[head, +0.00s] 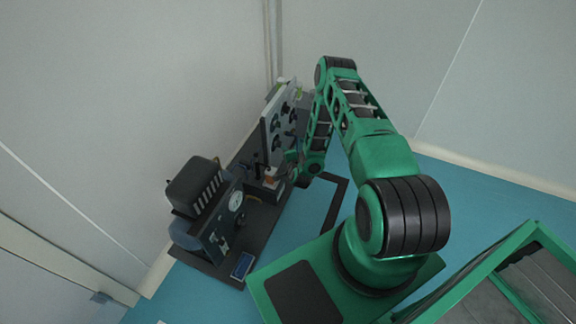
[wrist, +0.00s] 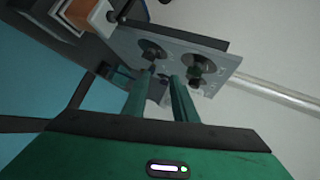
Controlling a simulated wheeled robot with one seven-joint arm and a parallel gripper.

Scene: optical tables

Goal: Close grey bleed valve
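A grey panel (wrist: 122,42) with dark round knobs fills the upper middle of the wrist view; one knob (wrist: 150,50) is above my fingers and another knob (wrist: 196,68) is to the right. The same panel (head: 268,122) stands upright on the bench unit in the head view. My gripper (wrist: 162,76) points at the panel's lower edge with its two green fingers apart. A small dark part shows between the fingertips; I cannot tell whether they touch it. I cannot tell which fitting is the grey bleed valve. In the head view my arm partly hides the panel's right side.
A dark machine with a finned block (head: 198,186) and a white dial gauge (head: 236,200) stands left of the panel. An orange and white block (head: 271,174) sits near the panel's foot. Pale walls close in behind. Blue floor (head: 480,180) is clear to the right.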

